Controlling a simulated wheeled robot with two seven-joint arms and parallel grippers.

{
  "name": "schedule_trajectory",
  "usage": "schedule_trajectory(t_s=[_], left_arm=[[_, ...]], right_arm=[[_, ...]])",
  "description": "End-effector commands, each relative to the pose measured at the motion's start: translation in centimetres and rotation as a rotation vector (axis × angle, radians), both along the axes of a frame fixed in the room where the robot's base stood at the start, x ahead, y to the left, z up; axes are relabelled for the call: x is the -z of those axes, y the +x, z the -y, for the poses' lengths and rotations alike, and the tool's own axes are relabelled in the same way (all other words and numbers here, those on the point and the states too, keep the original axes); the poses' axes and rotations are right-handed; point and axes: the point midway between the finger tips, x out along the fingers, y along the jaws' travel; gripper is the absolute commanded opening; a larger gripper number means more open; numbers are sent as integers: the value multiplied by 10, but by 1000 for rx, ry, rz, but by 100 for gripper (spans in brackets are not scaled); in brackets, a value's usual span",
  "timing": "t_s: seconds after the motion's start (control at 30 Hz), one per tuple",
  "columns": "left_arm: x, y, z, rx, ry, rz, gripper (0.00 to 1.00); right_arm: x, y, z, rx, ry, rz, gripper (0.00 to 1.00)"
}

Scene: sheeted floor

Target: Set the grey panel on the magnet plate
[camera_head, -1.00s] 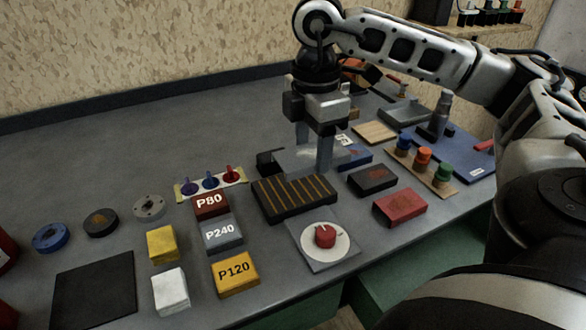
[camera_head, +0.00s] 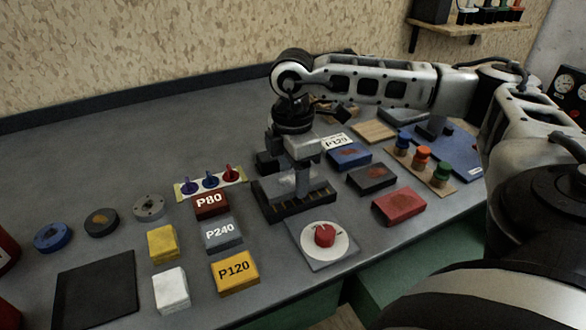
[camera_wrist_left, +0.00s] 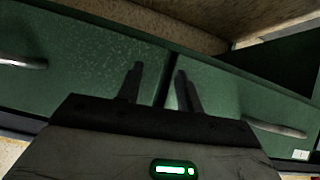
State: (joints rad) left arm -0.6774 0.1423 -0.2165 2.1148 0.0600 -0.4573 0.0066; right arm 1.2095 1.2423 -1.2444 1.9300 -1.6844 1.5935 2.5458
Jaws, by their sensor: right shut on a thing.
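The magnet plate (camera_head: 293,209) is a dark block with thin orange stripes, lying on the bench in the head view. My right gripper (camera_head: 299,186) is directly over it, pointing down and shut on the grey panel (camera_head: 280,187). The panel is low over the plate's top and covers most of the stripes; I cannot tell whether it touches. The fingers partly hide the panel. My left gripper (camera_wrist_left: 160,75) shows only in the left wrist view, open and empty, before green drawer fronts.
A red-knob dial (camera_head: 325,236) stands close in front of the plate. Labelled blocks, including P80 (camera_head: 209,204), are to its left. Blue (camera_head: 349,157), dark (camera_head: 372,179) and red (camera_head: 399,207) blocks are to its right. The bench's back left is clear.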

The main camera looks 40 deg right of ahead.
Motion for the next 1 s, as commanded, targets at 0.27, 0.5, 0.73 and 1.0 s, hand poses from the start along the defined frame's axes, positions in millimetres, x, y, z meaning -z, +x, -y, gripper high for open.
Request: schedule_trajectory(t_s=[0.27,0.5,0.73,1.0], left_arm=[[-4,2,1,-1,-6,11,36],[-10,3,0,0,-3,15,36],[-4,1,0,0,-3,9,36],[-2,0,0,0,-1,3,36]], right_arm=[[2,0,0,0,0,0,76],[-4,0,0,0,0,0,76],[-42,1,0,-1,0,5,76],[-98,1,-1,-2,0,3,76]])
